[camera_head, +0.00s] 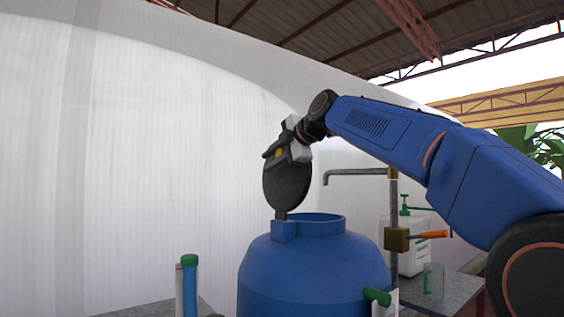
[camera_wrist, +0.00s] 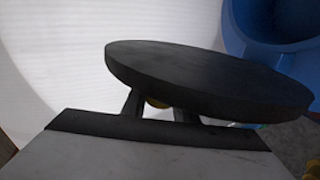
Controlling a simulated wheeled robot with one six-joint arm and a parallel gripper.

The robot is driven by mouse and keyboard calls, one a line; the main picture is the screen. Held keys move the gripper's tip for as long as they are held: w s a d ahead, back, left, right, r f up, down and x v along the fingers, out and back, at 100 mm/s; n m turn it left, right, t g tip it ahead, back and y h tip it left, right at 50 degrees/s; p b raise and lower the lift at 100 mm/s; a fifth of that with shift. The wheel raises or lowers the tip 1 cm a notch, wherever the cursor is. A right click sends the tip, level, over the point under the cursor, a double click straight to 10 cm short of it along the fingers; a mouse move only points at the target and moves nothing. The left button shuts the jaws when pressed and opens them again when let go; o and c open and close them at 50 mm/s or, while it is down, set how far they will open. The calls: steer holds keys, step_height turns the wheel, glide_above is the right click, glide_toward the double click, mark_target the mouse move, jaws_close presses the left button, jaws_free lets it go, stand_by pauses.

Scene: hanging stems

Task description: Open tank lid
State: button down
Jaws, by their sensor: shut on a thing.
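The blue tank (camera_head: 312,270) stands at the bottom middle of the head view, with its round mouth uncovered on top. The dark round tank lid (camera_head: 287,187) stands nearly upright at the left edge of the mouth, its lower end at the blue hinge block. My gripper (camera_head: 284,153) is at the lid's upper part and is shut on it. In the wrist view the lid (camera_wrist: 205,78) lies across the front of my gripper (camera_wrist: 160,108), over its two fingers. The blue tank's rim (camera_wrist: 240,38) shows at the upper right there. The exact contact is hidden under the lid.
A grey pipe tap (camera_head: 352,172) with an orange-handled valve (camera_head: 432,235) stands right of the tank. A white bottle with a green pump (camera_head: 408,232) and a clear cup (camera_head: 433,280) are on a grey table behind. A blue tube with a green cap (camera_head: 190,285) stands at left, near the white wall.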

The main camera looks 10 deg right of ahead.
steer(key=shift+s+a+f+n+h, duration=0.2)
steer(key=shift+s+a+n, duration=0.2)
steer(key=shift+a, duration=0.3)
steer(key=shift+s+a+f+n+h, duration=0.2)
steer(key=shift+s+a+n, duration=0.15)
steer(key=shift+a, duration=0.35)
steer(key=shift+t, duration=0.3)
steer(key=c, duration=1.4)
jaws_free()
steer(key=shift+s, duration=0.1)
steer(key=v, duration=1.7)
steer(key=shift+r, duration=0.25)
steer(key=shift+s, duration=0.1)
